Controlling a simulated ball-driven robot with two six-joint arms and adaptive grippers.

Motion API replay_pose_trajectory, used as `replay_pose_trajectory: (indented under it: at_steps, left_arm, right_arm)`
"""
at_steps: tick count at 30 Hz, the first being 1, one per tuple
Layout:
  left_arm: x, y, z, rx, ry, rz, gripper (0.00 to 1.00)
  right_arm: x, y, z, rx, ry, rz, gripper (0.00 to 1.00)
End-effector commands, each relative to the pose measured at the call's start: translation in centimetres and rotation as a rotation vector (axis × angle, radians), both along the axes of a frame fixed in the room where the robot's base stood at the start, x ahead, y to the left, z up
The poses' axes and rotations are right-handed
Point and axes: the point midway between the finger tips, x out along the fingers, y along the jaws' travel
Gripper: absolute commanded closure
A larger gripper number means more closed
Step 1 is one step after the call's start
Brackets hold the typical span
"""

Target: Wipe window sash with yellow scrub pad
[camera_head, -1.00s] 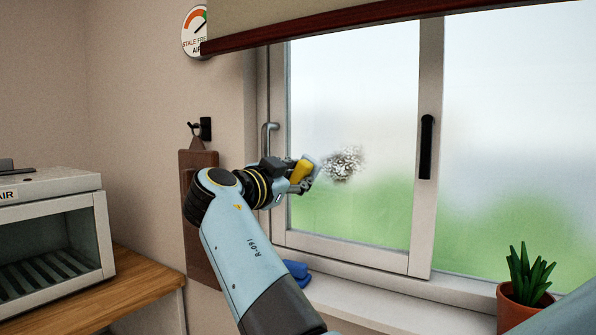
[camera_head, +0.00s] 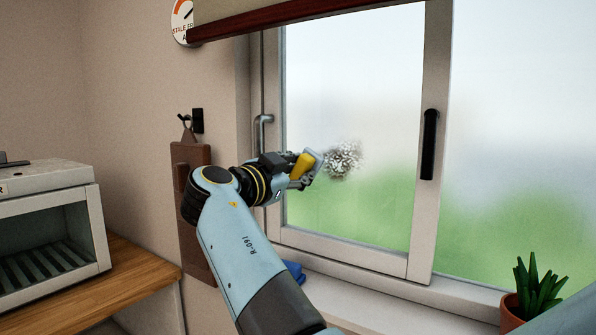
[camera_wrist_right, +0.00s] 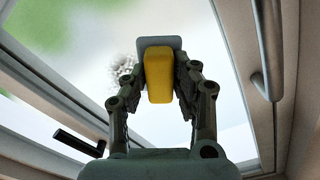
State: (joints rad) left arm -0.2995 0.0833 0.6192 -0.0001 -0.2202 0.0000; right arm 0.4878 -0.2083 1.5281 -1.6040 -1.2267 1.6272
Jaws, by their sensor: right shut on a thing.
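The window sash (camera_head: 276,220) is a pale frame around a misty pane. A grey-white speckled dirt patch (camera_head: 343,158) is on its glass, and it also shows in the wrist view (camera_wrist_right: 122,70). My right gripper (camera_head: 306,172) is shut on the yellow scrub pad (camera_head: 301,166), just left of the patch in the head view. In the wrist view the yellow pad (camera_wrist_right: 158,75) sits between both fingers, with a flat grey face (camera_wrist_right: 150,42) at its far end. I cannot tell whether that face touches the glass. My left gripper is not in view.
A dark handle (camera_head: 430,145) is on the window to the right, and a grey handle (camera_head: 263,132) to the left. A potted plant (camera_head: 515,315) and a blue cloth-like thing (camera_head: 293,270) are on the sill (camera_head: 390,305). A roller blind (camera_head: 290,25) hangs above.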

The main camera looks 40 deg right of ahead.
Motion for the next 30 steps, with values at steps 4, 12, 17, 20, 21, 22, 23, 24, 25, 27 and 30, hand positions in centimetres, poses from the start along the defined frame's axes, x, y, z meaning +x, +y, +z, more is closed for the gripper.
replay_pose_trajectory:
  at_steps: [4,12,17,20,21,22,23,24,25,27,30]
  left_arm:
    - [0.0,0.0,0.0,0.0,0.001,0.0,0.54]
    - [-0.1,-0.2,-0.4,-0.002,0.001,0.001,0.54]
    - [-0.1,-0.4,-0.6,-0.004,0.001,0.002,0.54]
    - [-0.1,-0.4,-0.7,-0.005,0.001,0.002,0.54]
    - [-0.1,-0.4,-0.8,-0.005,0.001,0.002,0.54]
    - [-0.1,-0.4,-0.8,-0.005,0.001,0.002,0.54]
    - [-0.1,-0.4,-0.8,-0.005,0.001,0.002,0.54]
    - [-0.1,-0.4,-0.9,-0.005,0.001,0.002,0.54]
    - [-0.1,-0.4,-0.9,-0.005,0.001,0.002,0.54]
    - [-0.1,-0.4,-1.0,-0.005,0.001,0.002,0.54]
    - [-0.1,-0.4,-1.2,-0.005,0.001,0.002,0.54]
  right_arm:
    - [0.0,0.0,0.0,0.0,0.0,0.0,0.99]
    - [0.2,-0.4,0.0,0.0,-0.001,-0.001,0.99]
    - [0.3,-0.7,0.0,0.0,-0.001,-0.001,0.99]
    - [0.4,-0.9,0.0,-0.001,-0.002,-0.001,0.99]
    - [0.4,-1.0,0.0,-0.001,-0.002,-0.001,0.99]
    - [0.4,-1.1,0.0,0.0,-0.001,-0.001,0.99]
    - [0.5,-1.1,0.0,0.0,-0.001,-0.001,0.99]
    - [0.5,-1.2,0.0,0.0,-0.001,-0.001,0.99]
    - [0.5,-1.2,0.0,0.0,-0.001,-0.001,0.99]
    - [0.6,-1.3,0.0,0.0,-0.001,0.0,0.99]
    - [0.6,-1.5,0.0,0.0,0.0,0.0,0.99]
